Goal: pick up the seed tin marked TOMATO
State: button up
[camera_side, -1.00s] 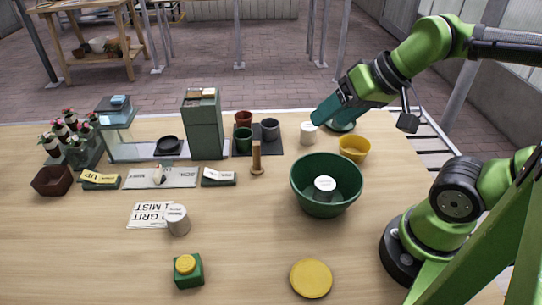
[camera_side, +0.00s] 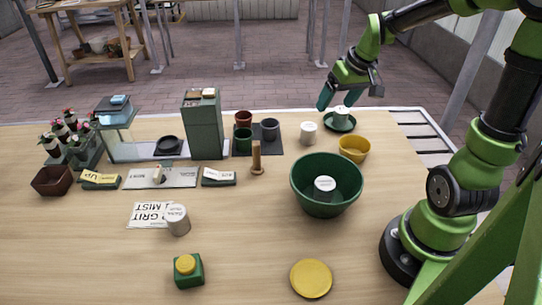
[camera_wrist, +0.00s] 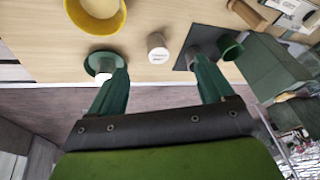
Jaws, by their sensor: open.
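Several pale tins are in the side view; I cannot read a TOMATO mark on any. One tin (camera_side: 308,134) stands on the table near the back edge. Another tin (camera_side: 342,113) stands on a green saucer (camera_side: 341,123). A third tin (camera_side: 325,184) is inside the large green bowl (camera_side: 327,205). A fourth tin (camera_side: 177,219) stands at the white card's edge. My gripper (camera_side: 341,94) is open, above and behind the saucer. In the wrist view, the open gripper (camera_wrist: 157,66) has the back-edge tin (camera_wrist: 157,47) beyond its fingertips, and the left finger partly hides the saucer (camera_wrist: 102,58).
A yellow bowl (camera_side: 354,149) stands in front of the saucer. A dark mat (camera_side: 270,147) with several pots and a tall green box (camera_side: 203,125) are left of the back-edge tin. A wooden peg (camera_side: 256,160) stands nearby. The front right table is mostly clear around a yellow disc (camera_side: 311,278).

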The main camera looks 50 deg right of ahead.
aim_at(312, 127)
jog(key=w+d+f+n, duration=0.1)
jog(key=w+f, duration=0.1)
jog(key=f, duration=0.2)
jog(key=w+d+f+n, duration=0.1)
jog(key=w+f+n, duration=0.1)
jog(key=w+f, duration=0.1)
jog(key=w+d+f+n, duration=0.1)
jog(key=w+f, duration=0.2)
jog(key=f, duration=0.1)
jog(key=shift+d+f+n, duration=0.25)
jog(key=shift+f+n, duration=0.05)
jog(key=shift+n, duration=0.1)
jog(key=x, duration=0.5)
jog(key=shift+a+f, duration=0.15)
jog(key=shift+a, duration=0.05)
jog(key=shift+t, duration=0.3)
jog(key=c, duration=1.1)
